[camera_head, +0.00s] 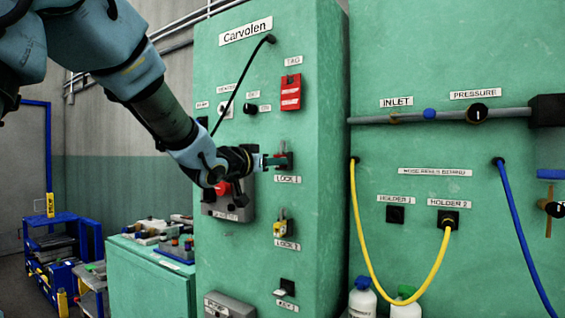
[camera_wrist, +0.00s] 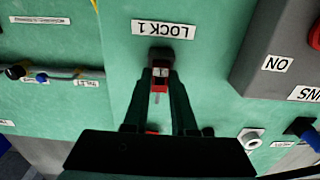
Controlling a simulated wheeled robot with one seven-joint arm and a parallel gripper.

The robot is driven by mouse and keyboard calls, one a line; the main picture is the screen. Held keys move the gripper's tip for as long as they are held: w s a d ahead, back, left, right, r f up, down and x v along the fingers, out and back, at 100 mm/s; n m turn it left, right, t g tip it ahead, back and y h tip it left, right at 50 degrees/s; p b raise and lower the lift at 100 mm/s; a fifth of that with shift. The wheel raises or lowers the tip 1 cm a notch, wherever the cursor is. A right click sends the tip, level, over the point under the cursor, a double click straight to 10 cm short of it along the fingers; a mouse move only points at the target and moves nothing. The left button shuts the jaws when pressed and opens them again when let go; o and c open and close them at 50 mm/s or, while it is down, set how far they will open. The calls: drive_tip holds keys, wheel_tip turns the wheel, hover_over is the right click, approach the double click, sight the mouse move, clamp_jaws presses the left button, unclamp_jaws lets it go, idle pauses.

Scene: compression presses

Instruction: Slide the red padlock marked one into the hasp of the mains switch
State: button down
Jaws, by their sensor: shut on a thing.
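The red padlock shows in the wrist view (camera_wrist: 160,73), between my fingertips, just by the LOCK 1 label (camera_wrist: 163,29). My gripper (camera_head: 271,161) is shut on it in front of the dark LOCK 1 holder on the green cabinet. I cannot tell whether the padlock still touches that holder. Its number cannot be read. The mains switch (camera_head: 237,204), a grey box with a red knob, is left of LOCK 1 and below my wrist, which partly covers it. In the wrist view its grey box (camera_wrist: 262,45) is at the right, with an ON label. Its hasp cannot be made out.
A yellow padlock (camera_head: 280,228) hangs at LOCK 2 below. A red tag (camera_head: 290,92) hangs above. A black cable (camera_head: 236,88) loops down the cabinet front (camera_head: 325,130). A low green cabinet (camera_head: 150,278) with loose items stands at lower left.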

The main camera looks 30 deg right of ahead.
drive_tip(key=shift+p+v, duration=0.5)
drive_tip(key=shift+v, duration=1.45)
idle(0.3)
drive_tip(key=shift+p+v, duration=0.55)
drive_tip(key=shift+v, duration=1.4)
